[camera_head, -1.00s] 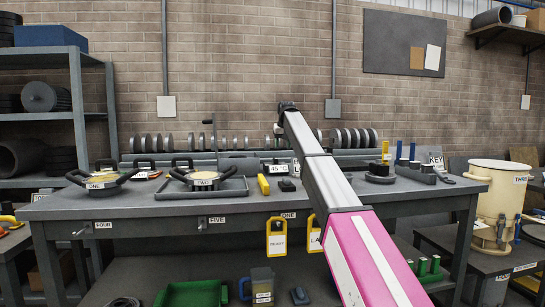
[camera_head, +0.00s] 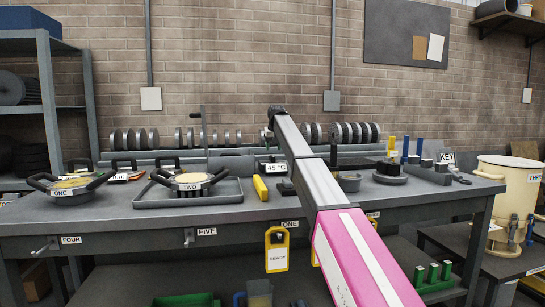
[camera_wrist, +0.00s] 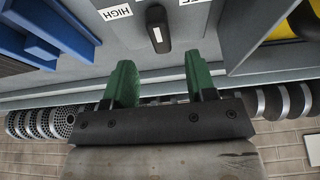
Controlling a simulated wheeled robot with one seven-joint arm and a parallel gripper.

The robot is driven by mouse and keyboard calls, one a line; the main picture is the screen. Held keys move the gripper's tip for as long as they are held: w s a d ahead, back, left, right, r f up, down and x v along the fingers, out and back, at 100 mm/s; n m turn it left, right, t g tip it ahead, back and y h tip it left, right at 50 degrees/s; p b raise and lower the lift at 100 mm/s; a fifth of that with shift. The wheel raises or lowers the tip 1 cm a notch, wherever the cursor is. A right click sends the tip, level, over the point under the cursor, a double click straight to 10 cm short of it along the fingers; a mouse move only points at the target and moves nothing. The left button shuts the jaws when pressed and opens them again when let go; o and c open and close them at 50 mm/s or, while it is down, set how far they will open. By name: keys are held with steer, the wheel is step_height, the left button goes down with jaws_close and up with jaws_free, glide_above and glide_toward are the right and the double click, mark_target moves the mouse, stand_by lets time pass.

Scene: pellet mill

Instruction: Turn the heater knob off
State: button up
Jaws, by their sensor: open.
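The heater knob (camera_wrist: 157,30) is a dark bar-shaped handle with a white mark, on a grey panel in the wrist view. A HIGH label (camera_wrist: 115,12) sits beside it, shown upside down, and another label is cut off at the top edge. My gripper (camera_wrist: 160,62) has two green fingers, spread apart with nothing between them. The knob lies just beyond the fingertips, roughly in line with the gap; I see no contact. In the head view my arm crosses the bench, and the fingers and knob cannot be made out.
The workbench (camera_head: 110,232) holds two round handled pieces, ONE (camera_head: 65,188) and TWO (camera_head: 190,181), a 45 °C sign (camera_head: 273,168) and a yellow block (camera_head: 260,188). In the wrist view, blue parts (camera_wrist: 45,30) lie left and a blue-grey tray wall (camera_wrist: 250,50) right.

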mark_target(272, 156)
steer(key=shift+x, duration=2.7)
steer(key=shift+c, duration=0.3)
steer(key=c, duration=0.9)
